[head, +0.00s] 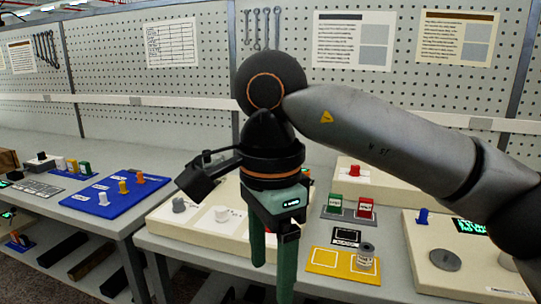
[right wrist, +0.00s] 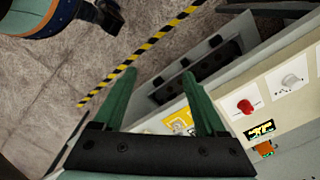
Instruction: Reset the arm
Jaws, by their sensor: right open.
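My right arm reaches in from the right in the head view, bent at a dark round joint. My right gripper (head: 273,268) hangs from it with its green fingers pointing down, in front of the bench edge. In the right wrist view the two green fingers of my right gripper (right wrist: 159,74) stand well apart with nothing between them. Floor and bench edge show beyond them. The fingers' lower ends are near the bottom of the head view. My left gripper is in neither view.
A cream panel (head: 168,226) with knobs lies behind my gripper. A yellow tray (head: 322,258) with a spool-like piece (head: 366,252), a red block (head: 365,206) and a green block (head: 335,201) are to its right. A blue board (head: 87,200) sits left. Yellow-black floor tape (right wrist: 138,52) borders open floor.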

